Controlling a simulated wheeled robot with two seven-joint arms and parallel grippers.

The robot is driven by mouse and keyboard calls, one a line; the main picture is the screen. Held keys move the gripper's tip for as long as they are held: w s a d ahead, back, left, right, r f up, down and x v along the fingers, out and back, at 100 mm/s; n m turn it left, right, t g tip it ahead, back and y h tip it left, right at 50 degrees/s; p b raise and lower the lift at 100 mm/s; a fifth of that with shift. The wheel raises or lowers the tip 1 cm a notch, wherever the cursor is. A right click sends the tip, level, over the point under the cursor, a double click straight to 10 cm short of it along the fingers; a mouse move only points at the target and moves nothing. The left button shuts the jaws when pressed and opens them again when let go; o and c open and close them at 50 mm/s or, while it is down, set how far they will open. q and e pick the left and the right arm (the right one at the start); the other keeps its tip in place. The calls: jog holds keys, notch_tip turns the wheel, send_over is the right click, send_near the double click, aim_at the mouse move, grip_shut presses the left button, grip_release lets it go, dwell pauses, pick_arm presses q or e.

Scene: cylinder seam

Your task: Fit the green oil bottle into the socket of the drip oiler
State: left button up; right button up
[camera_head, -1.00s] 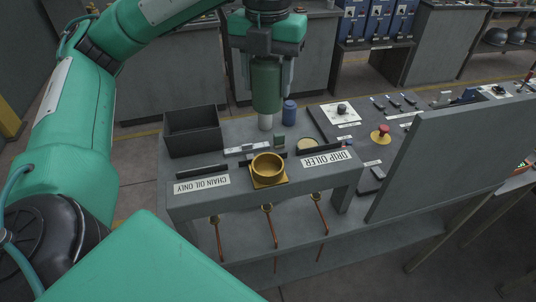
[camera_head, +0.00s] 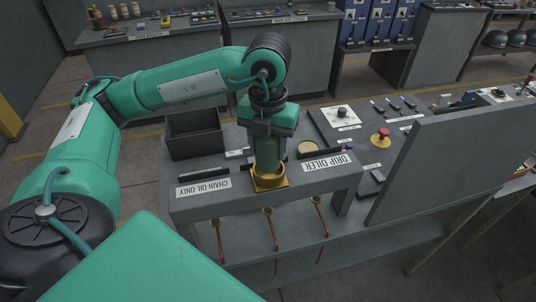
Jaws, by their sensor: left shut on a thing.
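The green oil bottle (camera_head: 266,153) is upright in my left gripper (camera_head: 267,148), which is shut on it from above. The bottle's lower end is at the yellow round socket (camera_head: 270,182) of the drip oiler, and the socket's front wall hides it. I cannot tell how deep the bottle sits. The socket stands on a square yellow base at the front edge of the grey bench, between the labels "CHAIN OIL ONLY" and "DRIP OILER". My right gripper is not in view.
A dark open bin (camera_head: 193,135) stands behind and left of the socket. A shallow round tan dish (camera_head: 308,150) lies right of it. A red button (camera_head: 381,136) is farther right, beside a large grey panel (camera_head: 450,150). Copper pipes (camera_head: 273,230) hang below the bench front.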

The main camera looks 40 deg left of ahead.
aim_at(268, 159)
pick_arm(q)
jog(key=shift+f, duration=0.3)
notch_tip(268, 159, down, 3)
jog(key=shift+f+p, duration=0.1)
jog(key=shift+p, duration=0.45)
jog(key=shift+f, duration=0.25)
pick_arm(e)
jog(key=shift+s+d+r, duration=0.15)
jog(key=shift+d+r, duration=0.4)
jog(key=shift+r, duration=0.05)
pick_arm(q)
jog(key=shift+d, duration=0.1)
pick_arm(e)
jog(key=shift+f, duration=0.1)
